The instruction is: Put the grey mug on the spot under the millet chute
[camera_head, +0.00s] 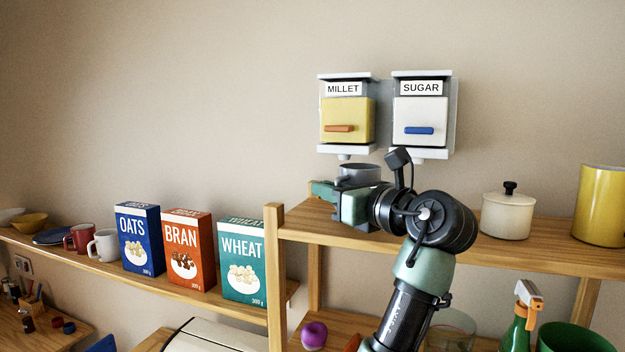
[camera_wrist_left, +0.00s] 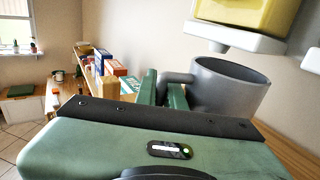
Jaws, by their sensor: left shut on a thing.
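The grey mug (camera_head: 359,171) is at the upper right shelf, below the millet dispenser (camera_head: 347,118). In the left wrist view the mug (camera_wrist_left: 232,88) stands upright, its handle toward my left gripper (camera_wrist_left: 164,90), whose green fingers are shut on the handle. In the head view my left gripper (camera_head: 338,188) covers the mug's lower part, so I cannot tell whether its base touches the shelf. The millet chute (camera_head: 344,156) is just above the mug's rim; it also shows in the left wrist view (camera_wrist_left: 218,46). The spot beneath is hidden. My right gripper is not in view.
The sugar dispenser (camera_head: 420,115) hangs right of the millet one. A cream lidded pot (camera_head: 507,215) and a yellow canister (camera_head: 601,207) stand right on the shelf (camera_head: 540,248). Oats, bran and wheat boxes (camera_head: 243,262), a red mug (camera_head: 80,238) and a white mug (camera_head: 104,245) stand left, lower.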

